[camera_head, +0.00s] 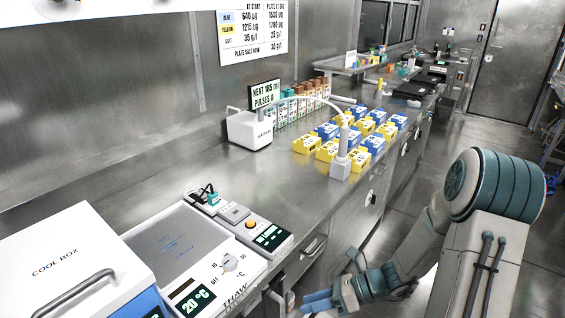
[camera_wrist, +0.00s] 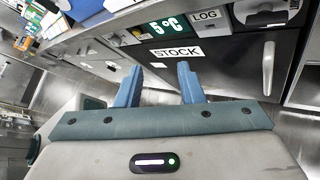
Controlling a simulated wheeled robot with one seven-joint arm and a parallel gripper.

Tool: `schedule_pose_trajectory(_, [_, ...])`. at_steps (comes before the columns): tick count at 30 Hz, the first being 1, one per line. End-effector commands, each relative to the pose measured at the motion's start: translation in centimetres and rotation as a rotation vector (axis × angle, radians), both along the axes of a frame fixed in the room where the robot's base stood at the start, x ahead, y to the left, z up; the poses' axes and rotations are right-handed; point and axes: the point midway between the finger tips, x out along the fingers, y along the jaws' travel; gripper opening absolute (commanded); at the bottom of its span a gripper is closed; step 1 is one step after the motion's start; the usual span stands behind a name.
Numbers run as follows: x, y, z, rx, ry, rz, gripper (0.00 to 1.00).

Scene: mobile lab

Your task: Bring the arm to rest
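My arm (camera_head: 415,245) shows at the right of the head view, bent and reaching down to the left. My gripper (camera_head: 312,302) is low in front of the bench, beside the cabinet fronts. In the wrist view my gripper (camera_wrist: 158,82) has its two blue fingers apart with nothing between them. It faces a dark unit (camera_wrist: 215,62) labelled STOCK, with a 5 °C display and a handle. I cannot tell how far the fingertips are from that unit.
The bench holds a cool box (camera_head: 75,262), a thaw plate (camera_head: 185,250), a white dispenser (camera_head: 248,130), yellow and blue boxes (camera_head: 345,137) and a grey stand (camera_head: 341,165). Drawer handles (camera_head: 313,247) are close to my gripper. The aisle floor (camera_head: 490,140) behind my arm looks clear.

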Motion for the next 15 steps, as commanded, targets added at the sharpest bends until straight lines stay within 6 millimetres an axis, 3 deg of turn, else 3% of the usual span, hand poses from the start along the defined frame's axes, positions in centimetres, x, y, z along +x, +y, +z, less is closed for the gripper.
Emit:
schedule_pose_trajectory(1, [-0.8,0.1,1.3,-0.055,-0.079,0.081,0.35])
schedule_pose_trajectory(15, [-6.9,-2.1,9.5,-0.469,-0.750,0.860,0.35])
